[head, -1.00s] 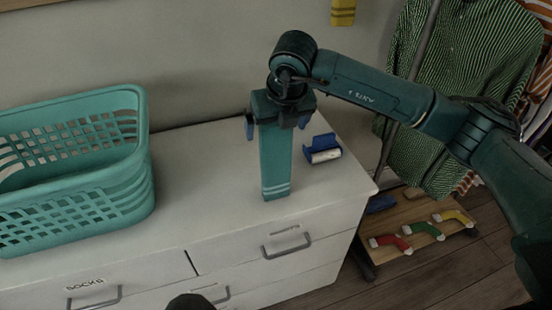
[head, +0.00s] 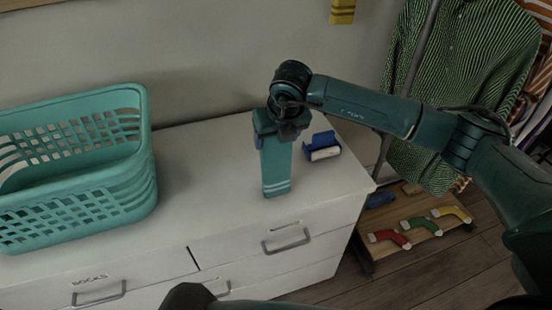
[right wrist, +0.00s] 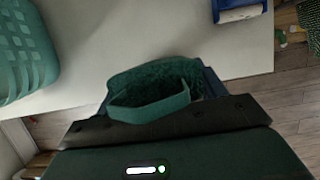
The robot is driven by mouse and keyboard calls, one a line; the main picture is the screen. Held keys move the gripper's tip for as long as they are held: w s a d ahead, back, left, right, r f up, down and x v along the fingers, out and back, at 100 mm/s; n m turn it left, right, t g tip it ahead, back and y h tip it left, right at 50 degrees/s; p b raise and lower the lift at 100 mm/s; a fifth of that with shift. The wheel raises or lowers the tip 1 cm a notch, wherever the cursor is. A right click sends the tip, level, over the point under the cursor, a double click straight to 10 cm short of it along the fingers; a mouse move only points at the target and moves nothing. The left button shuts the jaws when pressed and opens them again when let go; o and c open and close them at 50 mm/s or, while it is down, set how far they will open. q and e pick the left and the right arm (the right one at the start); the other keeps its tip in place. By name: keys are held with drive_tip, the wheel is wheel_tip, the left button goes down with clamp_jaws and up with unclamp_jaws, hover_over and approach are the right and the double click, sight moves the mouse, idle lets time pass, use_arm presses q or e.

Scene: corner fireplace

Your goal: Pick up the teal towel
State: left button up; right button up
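My left gripper is not in view.
A teal laundry basket (head: 105,190) stands left on the dresser (head: 215,215). A blue object with a white roll (head: 322,147) lies close right of the towel. Beyond the dresser's right edge are a striped shirt (head: 455,80) and a low wooden shelf with colored socks (head: 421,226).

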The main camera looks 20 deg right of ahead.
drive_tip(key=c, duration=1)
